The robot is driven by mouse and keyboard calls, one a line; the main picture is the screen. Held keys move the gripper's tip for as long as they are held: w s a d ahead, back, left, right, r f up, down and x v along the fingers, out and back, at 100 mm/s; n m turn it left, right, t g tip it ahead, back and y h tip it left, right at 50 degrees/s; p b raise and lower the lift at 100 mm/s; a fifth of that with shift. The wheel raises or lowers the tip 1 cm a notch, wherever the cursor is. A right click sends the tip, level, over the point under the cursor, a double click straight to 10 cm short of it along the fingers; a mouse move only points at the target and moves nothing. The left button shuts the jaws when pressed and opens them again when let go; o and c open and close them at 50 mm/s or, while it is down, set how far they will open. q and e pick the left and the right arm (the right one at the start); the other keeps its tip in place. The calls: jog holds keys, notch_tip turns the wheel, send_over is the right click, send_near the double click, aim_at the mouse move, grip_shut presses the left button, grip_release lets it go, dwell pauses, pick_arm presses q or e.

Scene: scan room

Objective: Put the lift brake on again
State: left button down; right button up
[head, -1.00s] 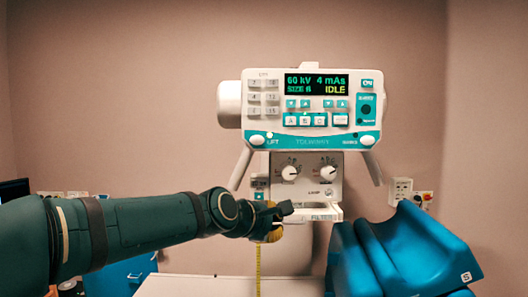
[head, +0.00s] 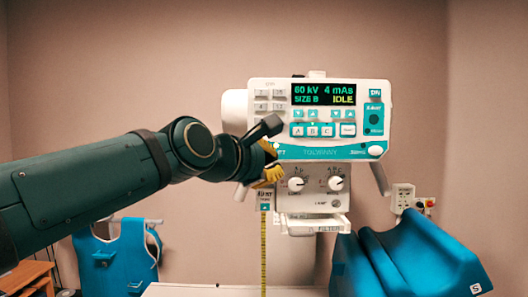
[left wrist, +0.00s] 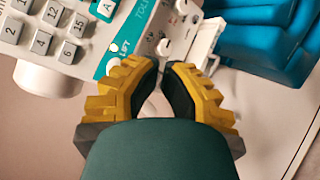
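The lift brake button is hidden behind my left gripper in the head view; part of its "LIFT" label (head: 280,151) shows at the lower left of the white and teal control panel (head: 320,150). In the left wrist view the label (left wrist: 123,47) and a white round knob (left wrist: 113,66) lie just beyond the left finger. My left gripper (head: 272,172) has yellow fingers with dark pads. My right gripper is out of view.
Two dials (head: 296,184) sit on the collimator under the panel, close right of my gripper. A tape (head: 263,250) hangs below. A blue padded piece (head: 420,255) stands at the lower right, and a blue apron (head: 118,258) hangs at the left. The display (head: 323,93) reads IDLE.

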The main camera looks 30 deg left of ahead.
pick_arm(q)
jog(key=shift+w+a+p, duration=0.15)
jog(key=shift+w+a, duration=0.6)
jog(key=shift+w, duration=0.5)
jog(key=shift+w+a+p, duration=0.15)
jog(key=shift+w+a, duration=0.65)
jog(key=shift+w, duration=0.45)
jog(key=shift+w+a+p, duration=0.15)
jog(key=shift+w+a, duration=0.6)
jog(key=shift+w, duration=0.5)
jog(key=shift+w+a, duration=0.25)
jog(key=shift+w, duration=0.1)
jog(key=shift+w+a+p, duration=0.15)
jog(key=shift+w+p, duration=0.15)
jog(key=shift+p, duration=0.05)
jog(key=shift+s+d, duration=0.4)
jog(key=shift+s, duration=0.3)
